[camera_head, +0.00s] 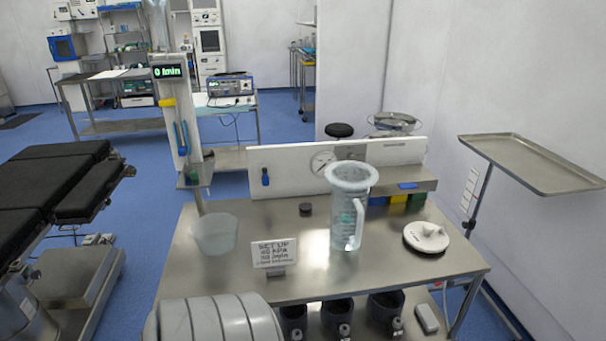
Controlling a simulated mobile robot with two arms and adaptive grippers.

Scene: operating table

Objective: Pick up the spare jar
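A tall clear jar (348,218) with a wide frosted rim, markings and a handle-like part on its right side stands upright on the steel table (400,275). A shorter translucent tub (214,235) stands at the table's left side. No label shows which of these is the spare jar. A round white lid-like disc (426,237) with a raised knob lies at the right of the table, apart from the tall jar. Neither of my grippers is in view.
A small sign (274,254) stands in front of the tall jar, to its left. A white panel with a gauge (322,163) runs along the back. Several dark holders (338,315) sit below the front edge. A steel tray (530,162) stands at right.

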